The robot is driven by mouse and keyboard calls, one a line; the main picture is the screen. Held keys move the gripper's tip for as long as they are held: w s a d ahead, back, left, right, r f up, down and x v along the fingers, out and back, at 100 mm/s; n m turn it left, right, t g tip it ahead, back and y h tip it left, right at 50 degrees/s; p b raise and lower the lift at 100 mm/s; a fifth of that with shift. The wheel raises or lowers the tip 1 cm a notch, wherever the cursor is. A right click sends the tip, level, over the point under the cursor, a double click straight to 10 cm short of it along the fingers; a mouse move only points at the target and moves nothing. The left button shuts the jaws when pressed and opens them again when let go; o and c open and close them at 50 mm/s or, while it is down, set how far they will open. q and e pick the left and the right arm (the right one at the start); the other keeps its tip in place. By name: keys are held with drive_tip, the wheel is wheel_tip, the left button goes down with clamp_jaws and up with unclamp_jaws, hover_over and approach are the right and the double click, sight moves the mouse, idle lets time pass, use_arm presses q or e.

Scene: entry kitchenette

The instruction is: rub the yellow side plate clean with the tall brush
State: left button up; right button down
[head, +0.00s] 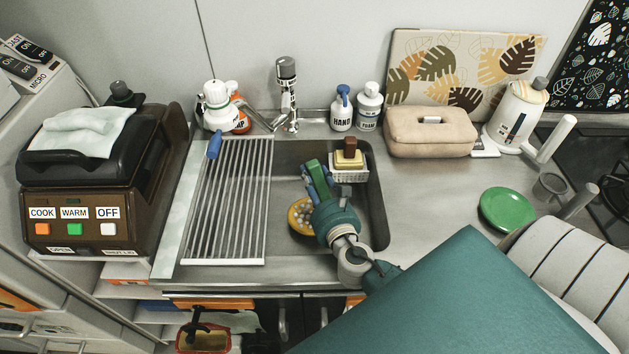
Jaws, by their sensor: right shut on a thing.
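My right gripper (318,182) reaches down into the sink from the lower right. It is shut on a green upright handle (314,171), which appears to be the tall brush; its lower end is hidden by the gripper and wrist. The yellow side plate (296,223) is in the sink just left of and below the gripper, with pale spots on its face. Its right part is hidden behind my wrist, so I cannot tell whether the brush touches it. My left gripper is not in view.
The sink's right wall (378,200) is close to my wrist. A drying rack (228,205) covers the left side. A sponge holder (349,174), tap (287,100) and soap bottles (342,112) stand behind. A green plate (507,209) lies on the right counter.

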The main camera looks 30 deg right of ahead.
drive_tip(key=shift+s+a+r, duration=0.1)
drive_tip(key=shift+r, duration=0.05)
drive_tip(key=shift+s+a, duration=0.1)
drive_tip(key=shift+s, duration=0.05)
drive_tip(key=shift+s+a, duration=0.4)
drive_tip(key=shift+s, duration=0.15)
drive_tip(key=shift+w+d, duration=0.15)
drive_tip(key=shift+w+d+p, duration=0.35)
drive_tip(key=shift+w+d, duration=0.1)
drive_tip(key=shift+w, duration=0.25)
drive_tip(key=shift+s+a, duration=0.15)
drive_tip(key=shift+s, duration=0.05)
